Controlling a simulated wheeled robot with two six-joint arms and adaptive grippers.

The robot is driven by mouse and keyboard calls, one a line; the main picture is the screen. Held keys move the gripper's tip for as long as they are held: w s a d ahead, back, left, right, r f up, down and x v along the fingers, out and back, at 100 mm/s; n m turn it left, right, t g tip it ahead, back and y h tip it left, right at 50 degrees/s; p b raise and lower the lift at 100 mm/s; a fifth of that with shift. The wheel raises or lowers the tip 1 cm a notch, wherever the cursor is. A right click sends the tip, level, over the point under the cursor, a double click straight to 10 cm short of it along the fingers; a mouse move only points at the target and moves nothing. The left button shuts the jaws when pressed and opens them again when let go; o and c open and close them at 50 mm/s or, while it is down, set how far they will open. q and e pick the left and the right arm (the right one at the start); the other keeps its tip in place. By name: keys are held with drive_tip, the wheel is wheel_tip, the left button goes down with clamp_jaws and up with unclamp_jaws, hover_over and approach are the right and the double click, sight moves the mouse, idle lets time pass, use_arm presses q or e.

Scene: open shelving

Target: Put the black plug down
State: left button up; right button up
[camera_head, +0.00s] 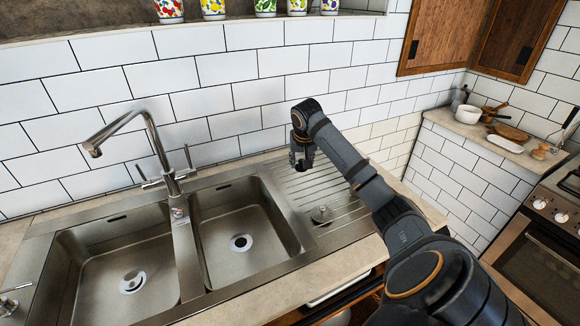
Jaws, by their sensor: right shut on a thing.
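My right gripper (301,163) hangs over the ribbed metal drainboard (345,207), right of the double sink. It points downward and is shut on the black plug (300,167), a small dark piece at its fingertips, mostly hidden by the fingers. The plug appears to be above the drainboard; the exact gap cannot be told. My left gripper is not in view.
A small metal strainer (321,214) sits on the drainboard, below the gripper in the picture. The right basin (240,215) and left basin (125,262) are empty. The tall faucet (150,135) stands behind them. A tiled wall (215,92) rises behind the gripper.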

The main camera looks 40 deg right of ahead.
drive_tip(key=s, duration=0.1)
drive_tip(key=s+r, duration=0.2)
drive_tip(key=shift+s+a+r+b, duration=0.15)
drive_tip(key=shift+s+a+b, duration=0.2)
drive_tip(key=shift+s, duration=0.05)
drive_tip(key=shift+a, duration=0.1)
